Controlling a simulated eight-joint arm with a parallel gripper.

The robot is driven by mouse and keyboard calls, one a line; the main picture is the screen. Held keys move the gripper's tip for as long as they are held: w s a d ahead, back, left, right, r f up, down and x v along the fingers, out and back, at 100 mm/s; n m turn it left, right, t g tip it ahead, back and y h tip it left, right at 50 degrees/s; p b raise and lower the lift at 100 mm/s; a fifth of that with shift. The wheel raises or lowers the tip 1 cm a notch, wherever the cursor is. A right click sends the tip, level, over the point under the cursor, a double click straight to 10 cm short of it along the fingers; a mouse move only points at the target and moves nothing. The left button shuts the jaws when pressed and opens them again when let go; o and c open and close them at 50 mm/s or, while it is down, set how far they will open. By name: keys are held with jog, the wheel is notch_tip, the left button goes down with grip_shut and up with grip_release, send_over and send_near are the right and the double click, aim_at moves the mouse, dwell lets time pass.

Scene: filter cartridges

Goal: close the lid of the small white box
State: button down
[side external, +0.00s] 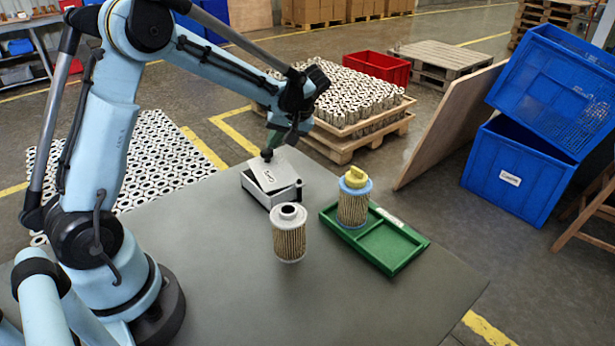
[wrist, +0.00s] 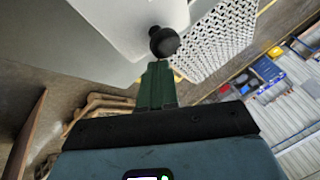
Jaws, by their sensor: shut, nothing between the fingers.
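The small white box (side external: 258,194) stands on the grey table, with its lid (side external: 281,170) partly raised and tilted. Dark space shows between the lid and the box at the right. A black knob (side external: 267,154) sits on the lid near its far edge. My gripper (side external: 274,144) is shut and empty, just above and beside the knob. In the wrist view the green fingertips (wrist: 157,70) are right by the black knob (wrist: 163,41), with the pale lid (wrist: 125,25) behind it. Whether the fingertips touch the knob, I cannot tell.
A pleated filter cartridge (side external: 290,240) stands in front of the box. A green two-compartment tray (side external: 402,247) is to the right, with a yellow-topped blue-rimmed cartridge (side external: 353,200) in its left part. The table (side external: 230,290) is clear at the front.

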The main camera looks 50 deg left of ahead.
jog(key=shift+s+a, duration=0.1)
jog(key=shift+s, duration=0.9)
jog(key=w+r, duration=0.9)
jog(key=s+d+r+m+t+h, duration=0.3)
jog(key=s+d+m+t, duration=0.2)
jog(key=s+d+m, duration=0.3)
jog(key=s+d+f+m+t+h, duration=0.3)
jog(key=s+d+f+m+t, duration=0.1)
jog(key=s+d, duration=0.5)
jog(key=shift+s+d+f+h, duration=0.15)
jog(key=shift+s+f+h, duration=0.15)
jog(key=shift+s+f, duration=0.55)
